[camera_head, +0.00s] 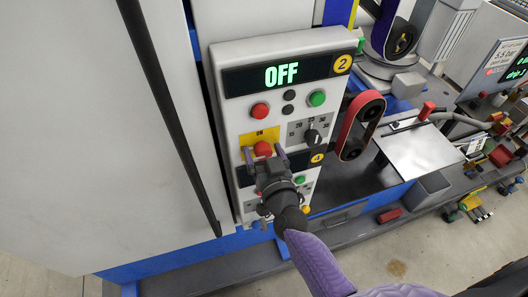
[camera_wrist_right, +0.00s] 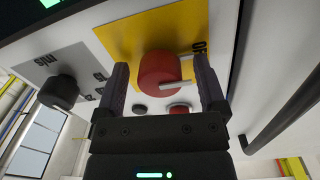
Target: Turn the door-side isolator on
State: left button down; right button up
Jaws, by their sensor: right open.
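The isolator is a round red knob (camera_wrist_right: 158,76) with a pale bar on its face, mounted on a yellow plate (camera_wrist_right: 117,38). In the wrist view the bar points toward the partly visible "OFF" lettering. In the head view the red knob (camera_head: 262,149) sits low on the upper panel, under a display (camera_head: 283,74) reading "OFF". My right gripper (camera_head: 264,155) is open, its fingers on either side of the knob. I cannot tell whether they touch it. My left gripper is out of view.
A black rotary knob (camera_head: 312,136) is right of the isolator. Red (camera_head: 260,111) and green (camera_head: 317,98) buttons sit above. Another panel, marked 4, is just below. A large pale door (camera_head: 85,130) with a long black bar (camera_head: 168,105) stands left.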

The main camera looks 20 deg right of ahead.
grip_shut()
dwell(0.3)
jog(key=shift+m, duration=0.3)
jog(key=m, duration=0.3)
jog(key=shift+m, duration=0.3)
jog(key=m, duration=0.4)
jog(key=shift+m, duration=0.3)
jog(key=m, duration=0.4)
jog(key=shift+m+b, duration=0.4)
jog(key=shift+m, duration=2)
